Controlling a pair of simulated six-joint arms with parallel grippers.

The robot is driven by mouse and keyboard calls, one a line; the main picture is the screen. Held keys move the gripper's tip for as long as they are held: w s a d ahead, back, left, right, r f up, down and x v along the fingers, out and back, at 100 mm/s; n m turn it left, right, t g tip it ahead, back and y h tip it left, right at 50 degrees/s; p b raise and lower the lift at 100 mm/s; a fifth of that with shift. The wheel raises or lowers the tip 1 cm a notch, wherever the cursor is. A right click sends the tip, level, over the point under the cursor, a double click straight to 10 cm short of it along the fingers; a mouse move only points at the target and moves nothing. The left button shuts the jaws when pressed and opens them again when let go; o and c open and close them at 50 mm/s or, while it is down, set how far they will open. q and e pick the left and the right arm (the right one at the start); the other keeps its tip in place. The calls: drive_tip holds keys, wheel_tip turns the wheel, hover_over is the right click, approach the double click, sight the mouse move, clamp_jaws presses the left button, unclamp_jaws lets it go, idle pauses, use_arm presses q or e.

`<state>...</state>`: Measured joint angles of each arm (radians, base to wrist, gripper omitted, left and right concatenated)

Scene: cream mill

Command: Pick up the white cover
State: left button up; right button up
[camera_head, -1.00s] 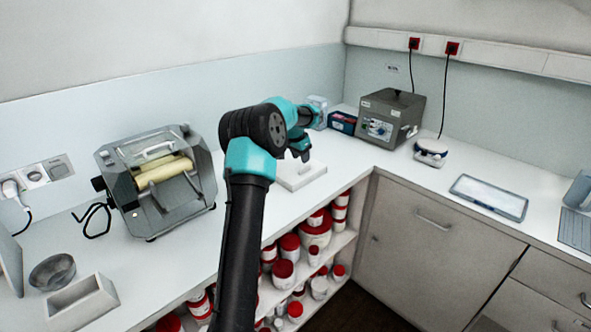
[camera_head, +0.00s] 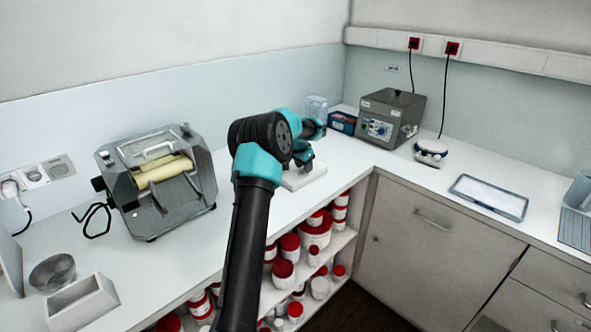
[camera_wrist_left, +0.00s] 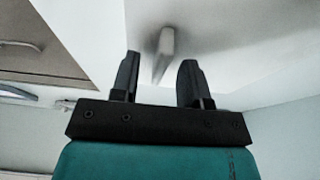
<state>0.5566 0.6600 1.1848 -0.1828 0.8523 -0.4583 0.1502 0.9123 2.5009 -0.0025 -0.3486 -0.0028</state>
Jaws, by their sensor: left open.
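The white cover (camera_head: 308,180) appears as a low white slab on the counter, partly hidden behind my left gripper in the head view. In the left wrist view a narrow raised white strip of the cover (camera_wrist_left: 165,45), like a handle, stands just beyond and between the fingertips. My left gripper (camera_head: 304,166) is over the cover and pointing down. In the left wrist view the two dark fingers of my left gripper (camera_wrist_left: 160,62) are apart, with nothing clasped. My right gripper is not in view.
A grey mill with yellow rollers (camera_head: 158,178) stands left on the counter. A grey box device (camera_head: 391,117), a blue box (camera_head: 342,122) and a clear container (camera_head: 316,107) stand behind. Red-lidded jars (camera_head: 315,233) fill the shelves below the counter edge.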

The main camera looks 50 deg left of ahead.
use_arm(q)
drive_tip(key=shift+c, duration=0.4)
clamp_jaws()
drive_tip(key=shift+r, duration=0.15)
wheel_tip(320, 180, up, 10)
idle(0.6)
idle(0.3)
drive_tip(key=s+d+r+m, duration=0.2)
drive_tip(key=s+d+r, duration=0.1)
drive_tip(key=r, duration=0.4)
drive_tip(key=s+d+r+m+h, duration=0.1)
drive_tip(key=s+d+r+m, duration=0.1)
drive_tip(key=r, duration=0.5)
drive_tip(key=s+d+r+m, duration=0.2)
drive_tip(key=s+d+r, duration=0.2)
drive_tip(key=d+r, duration=0.2)
drive_tip(key=shift+d+r+m+h, duration=0.3)
drive_tip(key=shift+d+r+h, duration=0.1)
drive_tip(key=shift+r, duration=0.5)
